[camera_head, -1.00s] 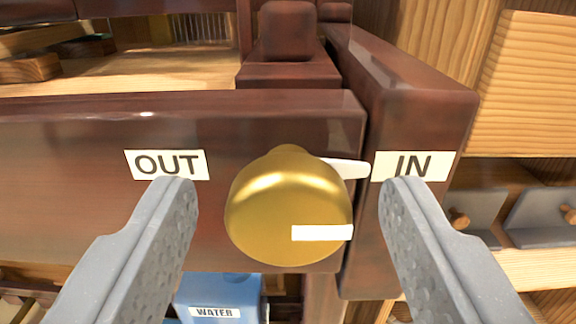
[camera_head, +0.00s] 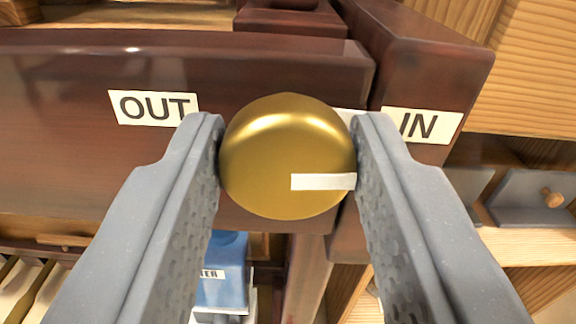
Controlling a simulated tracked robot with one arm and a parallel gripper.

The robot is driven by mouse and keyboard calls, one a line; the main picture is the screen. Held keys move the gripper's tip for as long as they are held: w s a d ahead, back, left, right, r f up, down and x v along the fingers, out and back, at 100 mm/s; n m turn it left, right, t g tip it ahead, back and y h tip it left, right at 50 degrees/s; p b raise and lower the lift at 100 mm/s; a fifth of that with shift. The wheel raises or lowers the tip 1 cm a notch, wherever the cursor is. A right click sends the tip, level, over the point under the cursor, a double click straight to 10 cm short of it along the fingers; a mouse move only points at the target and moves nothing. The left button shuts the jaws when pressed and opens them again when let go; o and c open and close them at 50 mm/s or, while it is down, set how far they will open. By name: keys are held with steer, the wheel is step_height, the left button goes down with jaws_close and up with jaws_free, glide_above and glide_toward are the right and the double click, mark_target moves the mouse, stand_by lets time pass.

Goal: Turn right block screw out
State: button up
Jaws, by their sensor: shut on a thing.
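The right block screw (camera_head: 275,150) is a round brass knob on the dark red-brown wooden block (camera_head: 50,85). A white stripe on the knob's face points right. An OUT label (camera_head: 153,107) is on the block to the left of the knob, and an IN label (camera_head: 420,124) is to the right. A pale pointer (camera_head: 347,118) shows partly behind the knob and my right finger. My gripper (camera_head: 288,155) is shut on the knob, one grey finger against each side. The knob's shaft is hidden behind its head.
Below the block on the left are piano keys (camera_head: 25,285) and a blue container (camera_head: 222,280) with a partly hidden label. On the right are a pale wooden panel (camera_head: 530,70) and a grey piece with a wooden peg (camera_head: 525,198).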

steer(key=n+p, duration=0.2)
steer(key=n, duration=0.2)
steer(key=n+p, duration=0.2)
steer(key=n, duration=0.2)
steer(key=shift+a+n, duration=0.15)
steer(key=shift+n, duration=0.15)
steer(key=n, duration=0.4)
steer(key=shift+a+f+n, duration=0.15)
steer(key=shift+n, duration=0.15)
steer(key=n, duration=0.3)
steer(key=shift+f+n+b, duration=0.2)
steer(key=shift+n+b, duration=0.1)
steer(key=n+b, duration=0.1)
steer(key=n, duration=0.1)
steer(key=shift+f+n+b, duration=0.15)
steer(key=shift+n+b, duration=0.15)
steer(key=shift+b, duration=0.05)
steer(key=n+b, duration=0.3)
steer(key=b, duration=0.1)
steer(key=shift+f+n, duration=0.15)
steer(key=shift+n, duration=0.15)
steer(key=n+b, duration=0.3)
steer(key=shift+n, duration=0.4)
steer(key=n+b, duration=0.1)
steer(key=n, duration=0.1)
steer(key=shift+n, duration=0.3)
steer(key=n, duration=0.3)
steer(key=shift+s+d+n, duration=0.1)
steer(key=shift+d+n, duration=0.15)
steer(key=shift+n, duration=1.05)
